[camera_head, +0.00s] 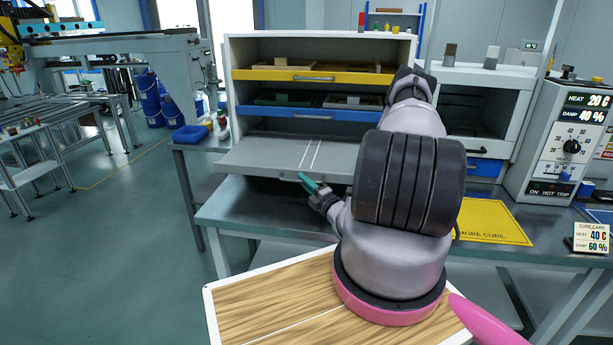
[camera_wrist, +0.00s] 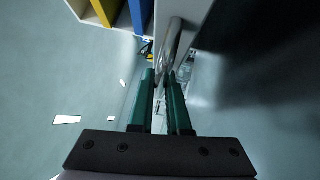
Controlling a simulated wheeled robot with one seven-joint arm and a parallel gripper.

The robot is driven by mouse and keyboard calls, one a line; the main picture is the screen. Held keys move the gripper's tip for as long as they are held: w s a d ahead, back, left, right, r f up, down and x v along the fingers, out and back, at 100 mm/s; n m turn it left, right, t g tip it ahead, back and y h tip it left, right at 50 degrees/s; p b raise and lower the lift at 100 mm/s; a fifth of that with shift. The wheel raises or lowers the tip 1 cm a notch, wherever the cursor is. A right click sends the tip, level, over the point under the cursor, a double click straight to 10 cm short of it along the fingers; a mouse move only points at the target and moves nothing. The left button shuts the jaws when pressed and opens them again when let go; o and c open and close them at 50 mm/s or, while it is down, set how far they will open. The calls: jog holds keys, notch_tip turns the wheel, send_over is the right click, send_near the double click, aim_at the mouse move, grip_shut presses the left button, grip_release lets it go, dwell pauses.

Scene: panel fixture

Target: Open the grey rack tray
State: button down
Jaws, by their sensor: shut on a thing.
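The grey rack tray (camera_head: 262,153) is the lowest tray in the white rack. It stands out well past the yellow and blue trays above it, and its flat top with white stripes shows. Its front handle (camera_head: 289,180) is partly hidden by my gripper (camera_head: 311,186). In the wrist view, the metal handle bar (camera_wrist: 171,44) runs to the green fingertips of my gripper (camera_wrist: 166,80), which are shut on it. My arm covers the tray's right part in the head view.
The yellow tray (camera_head: 300,77) and blue tray (camera_head: 290,112) sit in the rack (camera_head: 290,48) above. A workbench (camera_head: 240,209) lies below. A control box (camera_head: 567,140) and yellow sign (camera_head: 493,222) are at right. A wood-topped surface (camera_head: 270,307) is in front.

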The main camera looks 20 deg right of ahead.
jog(key=shift+s+a, duration=0.15)
jog(key=shift+s, duration=0.1)
jog(key=c, duration=0.9)
grip_release()
jog(key=v, duration=1)
jog(key=shift+s, duration=0.4)
